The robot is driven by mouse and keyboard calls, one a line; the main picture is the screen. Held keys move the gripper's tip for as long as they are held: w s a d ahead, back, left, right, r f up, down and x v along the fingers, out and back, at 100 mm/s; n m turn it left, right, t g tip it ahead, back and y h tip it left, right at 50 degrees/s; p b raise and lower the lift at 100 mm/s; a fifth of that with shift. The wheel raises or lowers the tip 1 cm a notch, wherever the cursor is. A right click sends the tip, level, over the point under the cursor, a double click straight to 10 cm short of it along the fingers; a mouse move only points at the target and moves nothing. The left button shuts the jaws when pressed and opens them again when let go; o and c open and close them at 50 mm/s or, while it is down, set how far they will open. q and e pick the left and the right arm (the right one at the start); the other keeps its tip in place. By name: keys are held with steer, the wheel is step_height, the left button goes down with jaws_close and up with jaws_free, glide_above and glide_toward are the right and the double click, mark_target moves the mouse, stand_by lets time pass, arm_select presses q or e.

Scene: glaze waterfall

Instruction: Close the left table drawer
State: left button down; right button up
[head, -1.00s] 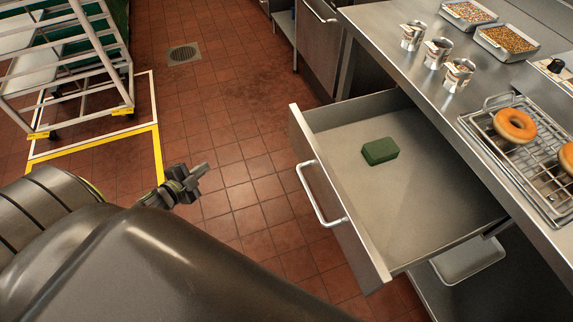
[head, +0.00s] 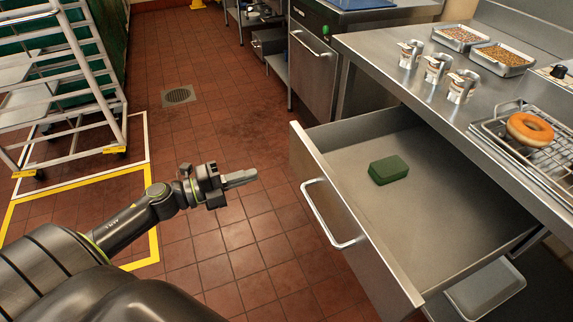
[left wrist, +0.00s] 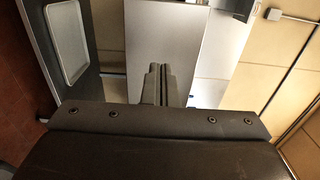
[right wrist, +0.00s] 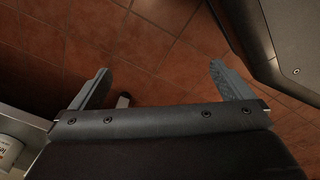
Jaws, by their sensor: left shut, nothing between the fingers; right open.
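The left table drawer (head: 430,215) is pulled well out from under the steel table. Its bar handle (head: 328,222) is on the front panel, which faces left toward my arm. A green block (head: 388,170) lies inside the drawer. My left gripper (head: 240,179) is shut and empty, in the air to the left of the drawer front and apart from the handle. Its closed fingers also show in the left wrist view (left wrist: 155,84). My right gripper (right wrist: 160,85) is open and empty above the tiled floor in the right wrist view; it is not in the head view.
The steel table (head: 400,85) carries several metal cups, two trays of toppings (head: 502,58) and a wire rack with a doughnut (head: 530,129). A wheeled rack (head: 70,90) stands at left inside floor markings. The floor left of the drawer is clear.

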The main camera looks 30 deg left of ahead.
mark_target(299, 161)
arm_select(q)
steer(key=p+x, duration=0.1)
steer(key=x, duration=0.8)
steer(key=shift+p, duration=0.35)
steer(key=shift+w+d, duration=0.45)
steer(key=shift+w, duration=0.15)
arm_select(e)
steer(key=shift+s+d+f, duration=0.15)
steer(key=shift+s, duration=0.4)
steer(key=shift+s+d+f, duration=0.1)
steer(key=shift+s+f, duration=0.05)
steer(key=shift+s, duration=0.4)
